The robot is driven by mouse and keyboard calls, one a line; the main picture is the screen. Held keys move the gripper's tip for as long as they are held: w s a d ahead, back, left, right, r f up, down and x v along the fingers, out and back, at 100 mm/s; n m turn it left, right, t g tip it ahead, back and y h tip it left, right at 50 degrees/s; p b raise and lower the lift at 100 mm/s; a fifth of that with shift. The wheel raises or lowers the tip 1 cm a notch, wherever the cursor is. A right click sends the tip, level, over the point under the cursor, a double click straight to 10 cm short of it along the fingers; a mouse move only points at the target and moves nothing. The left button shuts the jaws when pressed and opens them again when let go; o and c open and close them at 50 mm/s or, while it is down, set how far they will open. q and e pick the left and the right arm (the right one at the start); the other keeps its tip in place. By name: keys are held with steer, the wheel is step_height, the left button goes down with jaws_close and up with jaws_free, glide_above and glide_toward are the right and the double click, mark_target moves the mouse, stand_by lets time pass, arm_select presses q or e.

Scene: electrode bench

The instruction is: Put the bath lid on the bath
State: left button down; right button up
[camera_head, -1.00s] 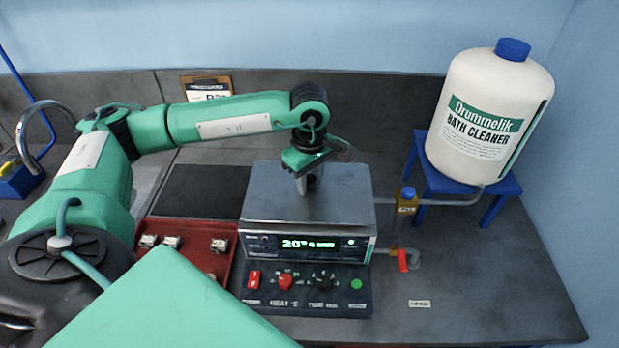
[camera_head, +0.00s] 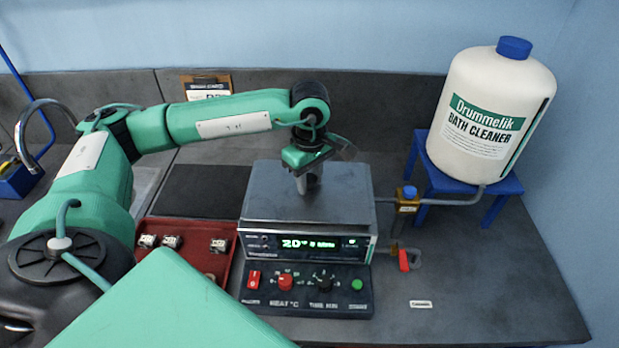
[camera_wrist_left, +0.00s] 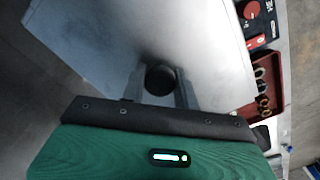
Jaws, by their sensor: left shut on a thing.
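The bath (camera_head: 300,245) is a grey metal box with a lit display, in the middle of the bench in the head view. The flat grey bath lid (camera_head: 345,195) covers its top; any gap between lid and rim is too small to tell. My left gripper (camera_head: 306,186) points down at the middle of the lid and is shut on its knob. The wrist view shows the dark round knob (camera_wrist_left: 160,79) between the two fingers (camera_wrist_left: 161,92), with the lid's pale metal face (camera_wrist_left: 95,45) around it. My right gripper is not in view.
A control panel (camera_head: 305,290) with knobs sits in front of the bath. A red tray (camera_head: 225,262) with small metal parts lies to its left. A white bath cleaner jug (camera_head: 485,115) stands on a blue stand (camera_head: 505,187) at right, piped to the bath.

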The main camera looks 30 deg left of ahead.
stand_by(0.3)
arm_select(q)
steer(key=shift+f, duration=0.15)
steer(key=shift+f+b, duration=0.45)
steer(key=shift+b, duration=0.2)
steer(key=c, duration=1)
jaws_free()
steer(key=o, duration=0.5)
